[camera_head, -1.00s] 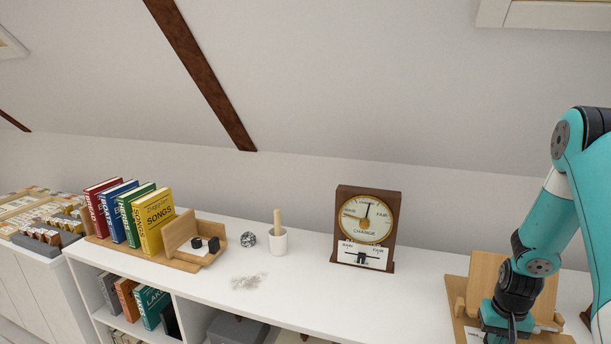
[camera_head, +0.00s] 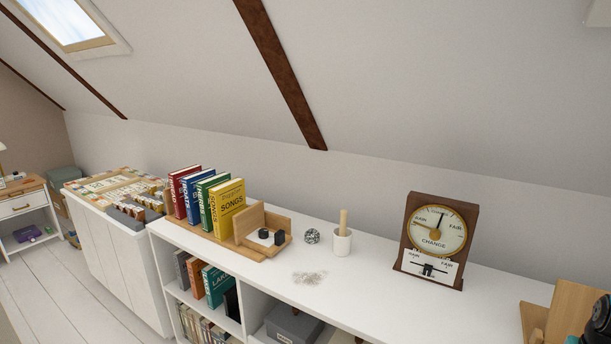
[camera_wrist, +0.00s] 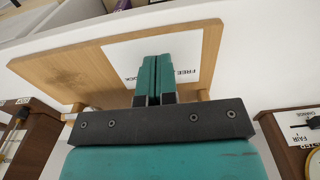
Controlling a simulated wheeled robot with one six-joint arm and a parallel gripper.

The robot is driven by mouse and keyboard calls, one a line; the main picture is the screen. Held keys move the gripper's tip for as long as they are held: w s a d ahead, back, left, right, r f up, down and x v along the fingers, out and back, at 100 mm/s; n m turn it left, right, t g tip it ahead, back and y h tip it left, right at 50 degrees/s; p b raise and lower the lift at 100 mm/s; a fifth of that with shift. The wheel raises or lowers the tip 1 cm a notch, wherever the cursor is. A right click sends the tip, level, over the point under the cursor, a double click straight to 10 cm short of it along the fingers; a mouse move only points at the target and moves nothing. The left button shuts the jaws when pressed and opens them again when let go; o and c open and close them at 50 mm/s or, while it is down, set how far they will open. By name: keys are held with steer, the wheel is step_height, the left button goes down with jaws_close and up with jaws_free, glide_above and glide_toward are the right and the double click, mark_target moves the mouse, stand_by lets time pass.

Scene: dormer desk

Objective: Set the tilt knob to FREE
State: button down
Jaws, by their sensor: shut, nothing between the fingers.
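A wooden stand (camera_wrist: 70,75) with a broad tilted board fills the upper part of the wrist view. A white plate (camera_wrist: 125,50) on it carries partly covered lettering that reads "FREE" and what looks like "LOCK". My gripper (camera_wrist: 157,62) is shut and empty, its teal fingers in front of this plate and over part of the lettering. I cannot tell whether they touch it. The tilt knob cannot be made out; the fingers may hide it.
A barometer (camera_head: 437,240) stands left of the stand; its edge shows in the wrist view (camera_wrist: 298,135). A dark wooden box (camera_wrist: 30,140) is on the stand's other side. A white cup (camera_head: 342,243), wire ball (camera_head: 312,236) and books (camera_head: 228,207) stand farther left.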

steer(key=shift+s+d+f, duration=0.45)
steer(key=shift+s+f, duration=0.1)
steer(key=shift+d, duration=0.2)
steer(key=shift+s, duration=0.1)
steer(key=shift+s+a, duration=0.2)
steer(key=shift+s, duration=0.05)
steer(key=shift+d+r+p, duration=0.1)
steer(key=shift+r+p, duration=0.05)
steer(key=shift+p, duration=0.35)
steer(key=r+p, duration=0.4)
steer(key=r, duration=0.1)
steer(key=shift+w+r, duration=0.2)
steer(key=shift+r, duration=0.15)
